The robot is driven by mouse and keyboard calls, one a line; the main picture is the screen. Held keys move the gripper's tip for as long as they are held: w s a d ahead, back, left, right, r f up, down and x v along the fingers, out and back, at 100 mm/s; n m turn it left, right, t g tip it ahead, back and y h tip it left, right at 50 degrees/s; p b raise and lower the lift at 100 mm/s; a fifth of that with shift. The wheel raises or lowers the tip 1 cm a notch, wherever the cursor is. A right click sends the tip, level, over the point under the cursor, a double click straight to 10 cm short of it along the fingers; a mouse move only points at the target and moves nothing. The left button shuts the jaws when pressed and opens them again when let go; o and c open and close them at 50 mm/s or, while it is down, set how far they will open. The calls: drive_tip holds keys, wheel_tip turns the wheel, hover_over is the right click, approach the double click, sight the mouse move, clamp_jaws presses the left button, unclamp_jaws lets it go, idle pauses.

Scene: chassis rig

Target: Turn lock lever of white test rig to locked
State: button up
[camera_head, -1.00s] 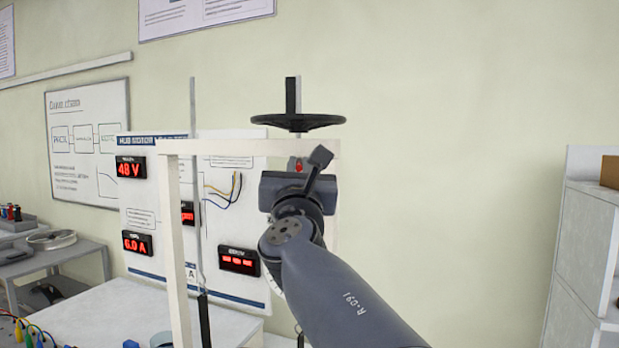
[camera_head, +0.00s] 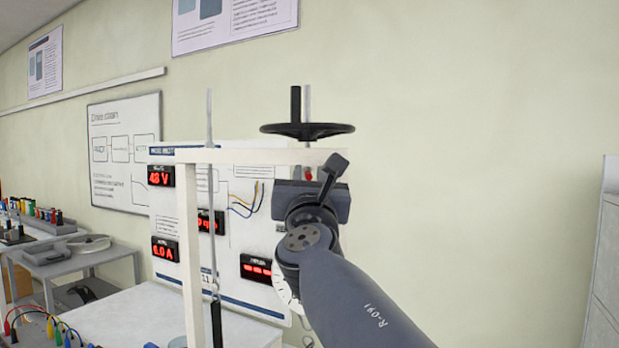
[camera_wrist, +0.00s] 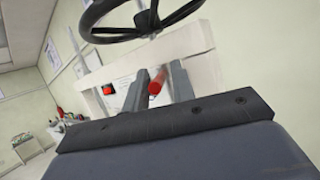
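The white test rig (camera_head: 188,250) is a white frame with a black handwheel (camera_head: 308,131) on top. A small red piece (camera_head: 308,174) shows below its crossbar, just above my wrist; it looks like the lock lever's grip. In the wrist view it is a red cylinder (camera_wrist: 157,80) pointing towards me, between the two grey fingers of my gripper (camera_wrist: 159,72). The fingers are apart, with a gap visible at least on the left. I cannot tell whether the right finger touches it. In the head view my wrist hides the fingers and the lever's mount.
A white panel (camera_head: 165,212) with red displays and wires stands behind the frame. A thin rod with a dark weight (camera_head: 216,322) hangs at the frame's left. A side table (camera_head: 85,265) stands far left and a cabinet (camera_head: 602,270) at the right edge.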

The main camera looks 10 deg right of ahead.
drive_tip(key=shift+o, duration=0.7)
drive_tip(key=b+v, duration=0.2)
drive_tip(key=v, duration=0.8)
drive_tip(key=shift+s+f, duration=0.2)
drive_tip(key=shift+s, duration=0.2)
